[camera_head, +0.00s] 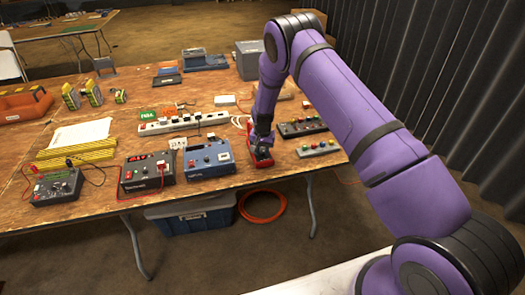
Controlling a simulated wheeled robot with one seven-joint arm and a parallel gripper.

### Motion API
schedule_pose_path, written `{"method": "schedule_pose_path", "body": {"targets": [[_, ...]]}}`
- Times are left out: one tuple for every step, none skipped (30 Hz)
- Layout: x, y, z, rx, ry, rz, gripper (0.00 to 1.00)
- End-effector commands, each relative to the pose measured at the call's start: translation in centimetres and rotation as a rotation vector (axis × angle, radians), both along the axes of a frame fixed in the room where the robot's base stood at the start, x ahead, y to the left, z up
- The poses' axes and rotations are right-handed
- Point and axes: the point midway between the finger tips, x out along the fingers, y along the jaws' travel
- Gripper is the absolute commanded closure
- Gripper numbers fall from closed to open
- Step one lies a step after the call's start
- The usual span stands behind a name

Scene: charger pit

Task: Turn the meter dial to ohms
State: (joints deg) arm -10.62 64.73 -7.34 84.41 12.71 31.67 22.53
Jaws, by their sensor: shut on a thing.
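A small red device, which looks like the meter (262,160), lies near the front edge of the wooden table, right of the blue box. My gripper (263,146) points down over it, with its fingers shut at its upper face, where the dial would be. The fingers and wrist hide the dial, so its setting cannot be read. The meter appears to rest on the table.
A blue instrument (209,160) stands close to the left of my gripper. Two button boxes (302,128) (318,149) sit close on the right. A power strip (184,122) lies behind. A black power supply (147,174) and a dark instrument with leads (58,187) stand farther left.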

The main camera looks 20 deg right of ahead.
Motion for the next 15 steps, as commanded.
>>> {"method": "schedule_pose_path", "body": {"targets": [[0.04, 0.01, 0.03, 0.0, -0.001, -0.018, 0.96], [0.04, 0.02, 0.03, 0.0, -0.001, -0.03, 0.96], [0.04, 0.02, 0.03, 0.0, -0.001, -0.042, 0.96], [0.04, 0.02, 0.03, 0.0, -0.001, -0.05, 0.96], [0.04, 0.01, 0.03, 0.0, -0.001, -0.057, 0.96], [0.04, 0.01, 0.03, 0.0, -0.001, -0.066, 0.96], [0.04, 0.01, 0.03, 0.0, -0.001, -0.071, 0.96], [0.05, 0.01, 0.03, 0.0, -0.001, -0.075, 0.96], [0.04, 0.0, 0.03, 0.0, -0.001, -0.079, 0.96], [0.04, 0.0, 0.03, 0.0, -0.001, -0.082, 0.96], [0.04, 0.0, 0.04, 0.0, -0.001, -0.084, 0.96], [0.04, -0.01, 0.03, 0.0, -0.001, -0.086, 0.96], [0.04, -0.01, 0.03, 0.0, -0.001, -0.086, 0.96], [0.04, -0.01, 0.03, 0.0, -0.001, -0.087, 0.96], [0.04, -0.02, 0.03, 0.0, -0.001, -0.087, 0.96]]}}
